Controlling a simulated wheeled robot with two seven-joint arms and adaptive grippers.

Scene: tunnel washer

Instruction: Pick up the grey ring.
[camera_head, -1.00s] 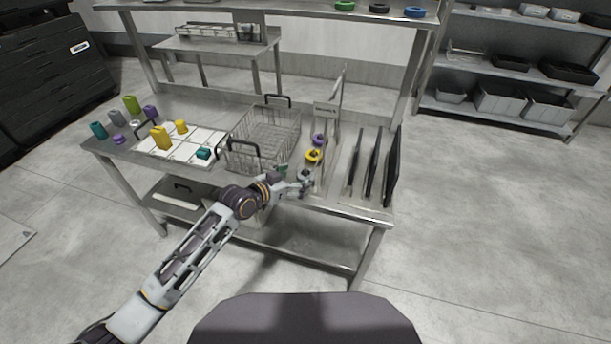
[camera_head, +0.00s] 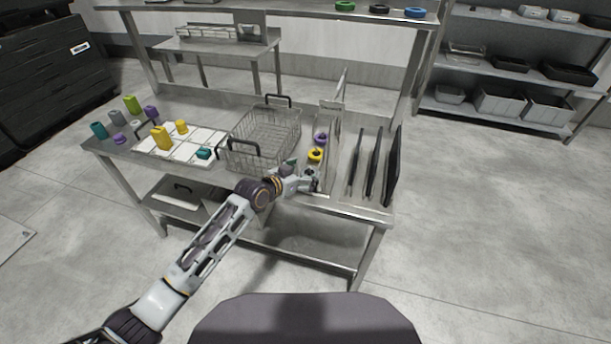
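My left gripper (camera_head: 311,181) is at the front edge of the steel table, at the near end of a narrow metal holder (camera_head: 332,104). A small grey shape (camera_head: 309,171) shows at its fingers and may be the grey ring; the fingers mostly hide it. I cannot tell if they are shut on it. A yellow ring (camera_head: 316,155) lies just behind the gripper, and a purple ring (camera_head: 320,138) lies behind that. My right gripper is not in view.
A wire basket (camera_head: 264,135) with black handles stands left of the gripper. Several dark upright panels (camera_head: 373,165) stand to its right. A white gridded board (camera_head: 180,147) with yellow and teal pieces lies further left. More rings (camera_head: 379,8) lie on the upper shelf.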

